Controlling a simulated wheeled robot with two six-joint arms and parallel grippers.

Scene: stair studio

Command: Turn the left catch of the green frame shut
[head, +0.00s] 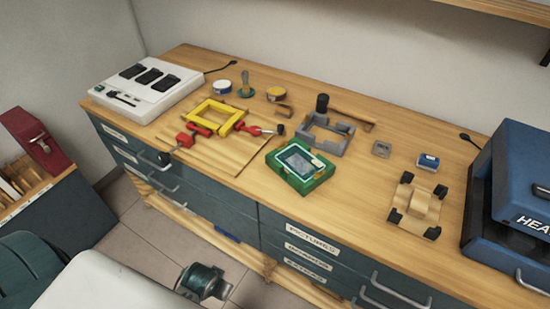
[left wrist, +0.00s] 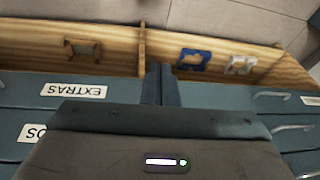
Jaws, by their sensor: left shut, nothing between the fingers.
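The green frame (head: 284,176) lies on the wooden workbench near its front edge, in the middle of the head view. It is a thick green block with a pale-edged dark panel (head: 297,160) on top. Its catches are too small to make out, so I cannot tell how the left one is turned. My left gripper (left wrist: 160,84) shows in the left wrist view, with its two dark fingers together and nothing between them. It is in front of the bench's drawers, away from the green frame. My right gripper is in neither view.
A grey frame (head: 340,143) lies behind the green one, and a yellow frame (head: 198,108) with red clamps is to the left. A wooden jig (head: 419,206) and a blue press (head: 510,190) stand right. Drawer handles (head: 402,290) stick out in front.

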